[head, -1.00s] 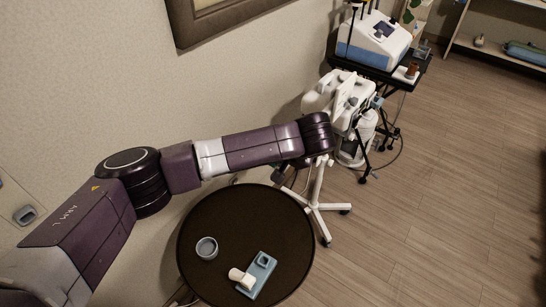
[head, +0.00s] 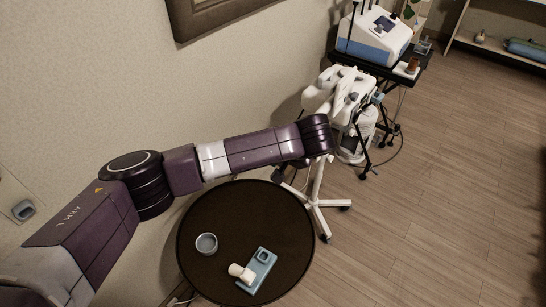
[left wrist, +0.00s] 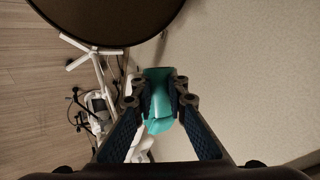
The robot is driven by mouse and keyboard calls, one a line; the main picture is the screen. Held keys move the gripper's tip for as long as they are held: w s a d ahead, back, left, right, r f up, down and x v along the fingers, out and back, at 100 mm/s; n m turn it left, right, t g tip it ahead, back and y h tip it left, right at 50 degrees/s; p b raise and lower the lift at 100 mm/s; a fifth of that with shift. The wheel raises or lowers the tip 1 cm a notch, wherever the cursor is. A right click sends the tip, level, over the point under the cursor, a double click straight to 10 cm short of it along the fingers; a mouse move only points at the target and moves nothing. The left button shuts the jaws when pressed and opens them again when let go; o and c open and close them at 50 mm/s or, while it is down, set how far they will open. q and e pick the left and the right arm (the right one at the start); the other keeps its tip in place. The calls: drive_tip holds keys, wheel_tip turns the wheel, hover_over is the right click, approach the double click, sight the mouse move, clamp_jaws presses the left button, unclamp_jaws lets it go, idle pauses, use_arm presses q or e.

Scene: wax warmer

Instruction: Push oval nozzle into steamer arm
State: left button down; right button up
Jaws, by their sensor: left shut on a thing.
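In the left wrist view my left gripper (left wrist: 158,97) is shut on a teal piece, which I take to be the oval nozzle (left wrist: 158,76). It sits between the two dark fingers and sticks out past their tips. In the head view my left arm reaches across to the white steamer (head: 323,94) on its wheeled stand; the wrist hides the gripper and nozzle there. White parts, probably the steamer's, show behind and below the nozzle in the left wrist view. I cannot tell whether the nozzle touches the steamer arm. My right gripper is not in view.
A round dark table (head: 210,275) stands below my arm, with a grey bowl (head: 206,244), a blue holder (head: 262,268) and a white piece (head: 240,272). A trolley with a white and blue machine (head: 376,37) stands behind the steamer. The wall is close at left; floor is open at right.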

use_arm(q)
drive_tip(key=shift+f, duration=0.15)
drive_tip(key=c, duration=1.8)
unclamp_jaws()
drive_tip(key=shift+c, duration=0.2)
drive_tip(key=shift+o, duration=0.2)
drive_tip(key=o, duration=0.5)
drive_tip(key=shift+o, duration=0.2)
drive_tip(key=shift+s+r, duration=0.1)
drive_tip(key=shift+r, duration=0.1)
drive_tip(key=shift+p+v, duration=1.95)
drive_tip(key=shift+p, duration=0.25)
drive_tip(key=shift+d+r, duration=0.1)
drive_tip(key=shift+s, duration=0.1)
